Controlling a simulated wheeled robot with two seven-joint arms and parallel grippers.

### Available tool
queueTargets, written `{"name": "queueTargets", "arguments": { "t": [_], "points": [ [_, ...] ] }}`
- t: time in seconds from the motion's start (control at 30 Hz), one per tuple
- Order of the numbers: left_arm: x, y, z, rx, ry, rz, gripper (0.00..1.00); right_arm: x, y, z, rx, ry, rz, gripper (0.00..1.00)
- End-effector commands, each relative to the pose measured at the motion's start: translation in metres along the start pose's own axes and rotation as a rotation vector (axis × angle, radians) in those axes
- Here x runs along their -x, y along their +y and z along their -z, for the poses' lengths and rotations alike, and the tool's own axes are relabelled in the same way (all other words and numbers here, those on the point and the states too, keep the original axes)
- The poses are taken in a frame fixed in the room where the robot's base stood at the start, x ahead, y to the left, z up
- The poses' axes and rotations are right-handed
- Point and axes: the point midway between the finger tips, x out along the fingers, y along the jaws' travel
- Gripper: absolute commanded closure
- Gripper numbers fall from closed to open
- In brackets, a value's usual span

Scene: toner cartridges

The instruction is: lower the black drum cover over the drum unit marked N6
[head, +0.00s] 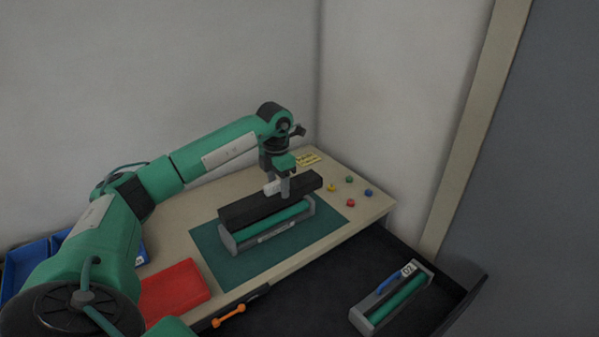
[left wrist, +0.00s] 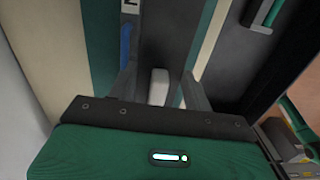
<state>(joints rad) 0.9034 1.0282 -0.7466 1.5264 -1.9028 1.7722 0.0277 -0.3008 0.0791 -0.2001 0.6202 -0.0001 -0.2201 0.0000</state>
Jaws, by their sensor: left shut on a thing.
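The black drum cover (head: 245,208) is held level by my left gripper (head: 278,188), whose fingers are closed on its pale knob. In the left wrist view the knob (left wrist: 158,86) sits between the fingers above the dark cover (left wrist: 165,35). A drum unit with a green roller (head: 285,217) and grey ends lies below the cover on the green mat (head: 225,266). The cover hides its back and top, and I cannot tell whether they touch. Its front label is too small to read. A blue part (left wrist: 125,42) shows beside the cover. My right gripper is not in view.
Another drum unit (head: 385,305) with a blue handle, marked 02 or O2, lies on the dark surface at lower right. A red tray (head: 175,288), an orange tool (head: 228,316), several coloured knobs (head: 350,202) and a yellow note (head: 308,158) are around. Walls stand behind.

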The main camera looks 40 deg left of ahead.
Motion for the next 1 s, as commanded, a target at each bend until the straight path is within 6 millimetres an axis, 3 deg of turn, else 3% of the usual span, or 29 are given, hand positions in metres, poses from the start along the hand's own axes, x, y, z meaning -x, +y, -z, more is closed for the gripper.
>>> {"name": "queueTargets", "arguments": {
  "t": [0.2, 0.47, 1.0],
  "points": [
    [-0.009, 0.016, 0.01, 0.017, 0.003, -0.011, 0.73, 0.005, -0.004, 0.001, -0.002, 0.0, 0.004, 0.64],
    [-0.021, 0.015, 0.009, 0.016, 0.002, -0.01, 0.73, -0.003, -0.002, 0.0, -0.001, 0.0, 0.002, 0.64],
    [-0.063, 0.016, 0.009, 0.015, 0.002, -0.011, 0.73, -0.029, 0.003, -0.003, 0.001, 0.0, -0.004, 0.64]
  ]
}}
